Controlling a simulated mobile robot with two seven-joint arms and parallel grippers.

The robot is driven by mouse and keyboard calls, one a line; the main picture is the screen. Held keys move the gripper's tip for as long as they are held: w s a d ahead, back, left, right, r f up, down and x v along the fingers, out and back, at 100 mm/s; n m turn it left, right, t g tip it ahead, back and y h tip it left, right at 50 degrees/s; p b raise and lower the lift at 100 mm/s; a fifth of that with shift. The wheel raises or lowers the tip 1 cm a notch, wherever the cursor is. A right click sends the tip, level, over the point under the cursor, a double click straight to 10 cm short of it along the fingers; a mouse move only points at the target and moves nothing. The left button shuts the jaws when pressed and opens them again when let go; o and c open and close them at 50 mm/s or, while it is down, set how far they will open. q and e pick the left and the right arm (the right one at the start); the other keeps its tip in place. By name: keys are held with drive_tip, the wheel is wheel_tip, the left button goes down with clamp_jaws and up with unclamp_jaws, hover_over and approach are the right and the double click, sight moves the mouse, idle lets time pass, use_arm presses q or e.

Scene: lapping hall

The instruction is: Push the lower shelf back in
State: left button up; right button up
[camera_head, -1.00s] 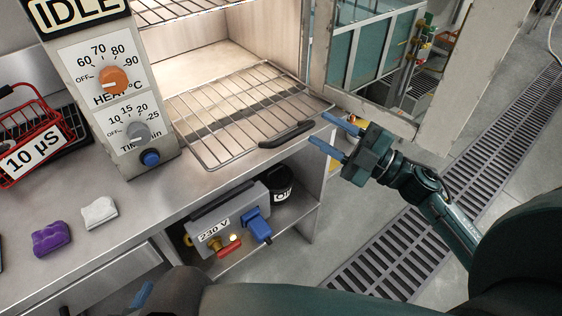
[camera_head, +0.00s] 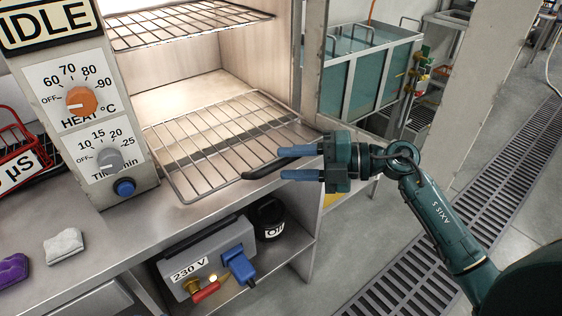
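The lower shelf (camera_head: 205,150) is a wire rack at the bottom of the lit cabinet. It sticks out of the opening, over the steel counter. Its black handle (camera_head: 262,170) is at the front right edge. My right gripper (camera_head: 281,163) comes in from the right with its two blue fingers apart. The right end of the handle lies in line with the gap between the fingers; I cannot tell whether they touch it. The upper shelf (camera_head: 185,22) is a similar rack inside the cabinet. My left gripper is not in view.
The control panel (camera_head: 85,110) with dials stands left of the opening. An open door panel (camera_head: 455,90) stands at the right. A 230 V box (camera_head: 205,262) and a black can (camera_head: 268,218) sit under the counter. A white cloth (camera_head: 64,246) lies on the counter.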

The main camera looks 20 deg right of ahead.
drive_tip(key=shift+x, duration=1.3)
drive_tip(key=shift+c, duration=0.4)
clamp_jaws()
